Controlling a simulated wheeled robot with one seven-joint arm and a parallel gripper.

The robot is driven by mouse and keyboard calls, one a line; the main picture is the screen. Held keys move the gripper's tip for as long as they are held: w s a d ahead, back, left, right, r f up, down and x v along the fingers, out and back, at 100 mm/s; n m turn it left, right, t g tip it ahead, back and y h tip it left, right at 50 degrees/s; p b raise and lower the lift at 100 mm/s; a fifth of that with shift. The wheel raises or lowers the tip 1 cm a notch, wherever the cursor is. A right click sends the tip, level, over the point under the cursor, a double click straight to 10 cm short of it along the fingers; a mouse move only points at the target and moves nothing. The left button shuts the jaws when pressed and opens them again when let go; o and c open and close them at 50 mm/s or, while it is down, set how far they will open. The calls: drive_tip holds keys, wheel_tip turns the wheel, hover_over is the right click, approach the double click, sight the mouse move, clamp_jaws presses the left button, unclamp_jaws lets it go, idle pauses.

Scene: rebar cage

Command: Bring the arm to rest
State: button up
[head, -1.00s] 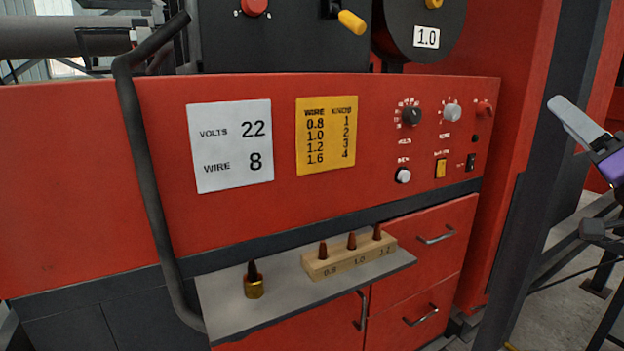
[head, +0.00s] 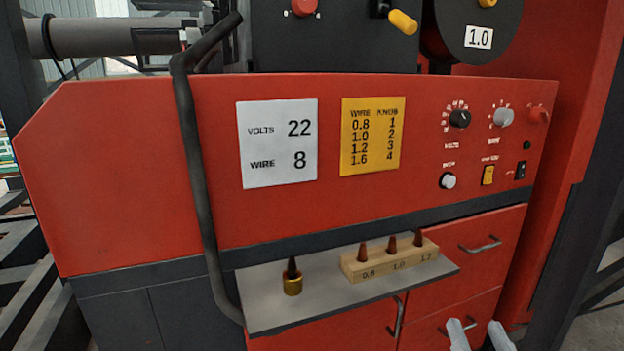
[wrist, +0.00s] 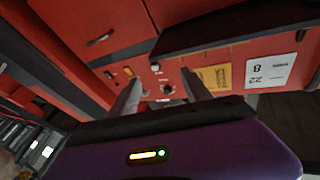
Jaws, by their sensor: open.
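My gripper (head: 478,336) shows only as two pale fingertips at the bottom right of the head view, in front of the red drawers. In the wrist view my gripper (wrist: 160,98) has its two grey fingers apart, with nothing between them. It points toward the red welding machine (head: 130,170), whose panel looks upside down in the wrist view. The fingers appear clear of the machine. The rest of my arm is out of the head view.
A grey shelf (head: 262,302) juts from the machine. It holds a brass piece with a dark tip (head: 292,280) and a wooden block (head: 392,262) with three copper tips. A dark bent bar (head: 200,180) stands left of the shelf. Drawer handles (head: 480,244) protrude at right.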

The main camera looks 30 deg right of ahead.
drive_tip(key=s+a+f+n+g+y, duration=0.1)
drive_tip(key=s+a+f+n+y, duration=0.3)
drive_tip(key=a, duration=0.7)
drive_tip(key=s+a+f+n+g+y, duration=0.1)
drive_tip(key=s+a+f+n+y, duration=0.4)
drive_tip(key=s+a+f+y, duration=0.3)
drive_tip(key=s+a+f, duration=0.1)
drive_tip(key=a, duration=0.2)
drive_tip(key=shift+s+f, duration=0.15)
drive_tip(key=shift+f, duration=0.25)
